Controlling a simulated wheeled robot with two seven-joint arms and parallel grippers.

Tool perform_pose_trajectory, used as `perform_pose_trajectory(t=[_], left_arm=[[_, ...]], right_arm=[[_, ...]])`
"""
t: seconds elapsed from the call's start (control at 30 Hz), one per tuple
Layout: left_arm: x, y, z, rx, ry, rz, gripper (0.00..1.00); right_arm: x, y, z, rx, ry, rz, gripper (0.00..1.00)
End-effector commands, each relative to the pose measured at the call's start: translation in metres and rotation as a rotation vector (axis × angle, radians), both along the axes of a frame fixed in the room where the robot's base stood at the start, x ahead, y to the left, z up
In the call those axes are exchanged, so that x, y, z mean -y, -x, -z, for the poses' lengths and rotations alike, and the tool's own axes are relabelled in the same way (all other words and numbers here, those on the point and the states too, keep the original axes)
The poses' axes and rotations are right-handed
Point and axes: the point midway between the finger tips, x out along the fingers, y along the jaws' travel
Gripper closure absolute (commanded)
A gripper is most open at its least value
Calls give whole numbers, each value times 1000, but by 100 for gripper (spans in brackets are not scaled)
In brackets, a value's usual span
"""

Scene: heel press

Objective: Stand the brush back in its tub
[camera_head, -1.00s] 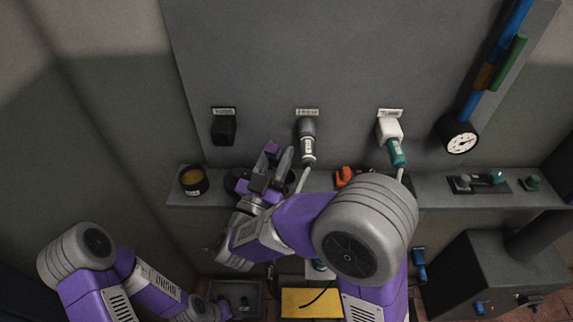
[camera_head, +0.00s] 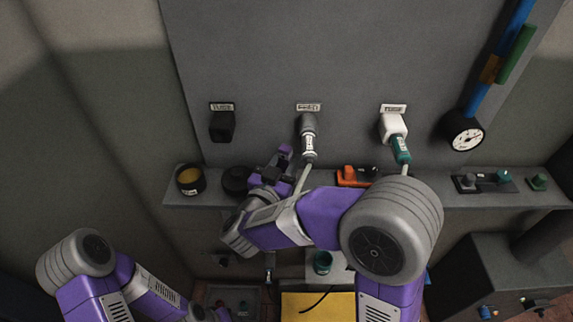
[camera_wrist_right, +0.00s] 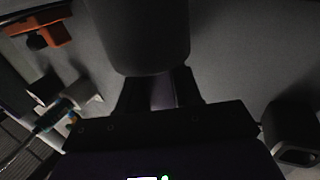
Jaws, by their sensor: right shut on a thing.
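My right gripper (camera_head: 280,165) is at the shelf, below the middle wall fitting and partly hidden by its own arm. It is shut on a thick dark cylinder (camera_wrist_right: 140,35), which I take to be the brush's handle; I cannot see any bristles. A small dark open tub (camera_head: 190,181) with amber contents stands on the shelf, left of this gripper and apart from it. My left arm comes in at the bottom left. Its gripper (camera_head: 215,313) is at the bottom edge, too cut off to read.
A dark round piece (camera_head: 236,181) lies between tub and gripper. Above the shelf are a black holder (camera_head: 222,125), a silver fitting (camera_head: 308,135) and a white holder (camera_head: 391,128) with a green plug. An orange item (camera_head: 352,176) is on the shelf. A gauge (camera_head: 464,136) is at right.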

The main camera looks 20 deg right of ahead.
Motion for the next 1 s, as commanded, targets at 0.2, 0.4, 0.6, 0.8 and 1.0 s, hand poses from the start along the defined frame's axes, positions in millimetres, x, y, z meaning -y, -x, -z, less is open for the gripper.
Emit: perform_pose_trajectory(t=[0.2, 0.4, 0.6, 0.8, 1.0], left_arm=[[0, 0, 2, 0, 0, 0, 57], [0, 0, 3, 0, 0, 0, 57], [0, 0, 4, 1, 0, 0, 57], [0, 0, 4, 1, 0, 0, 57], [0, 0, 1, 0, 0, 0, 57]], right_arm=[[0, 0, 3, 4, 0, 1, 97], [0, 0, 6, 4, 1, 1, 97], [0, 0, 8, 4, 1, 2, 49], [0, 0, 8, 5, 0, 2, 41], [0, 0, 3, 6, -1, 1, 41]])
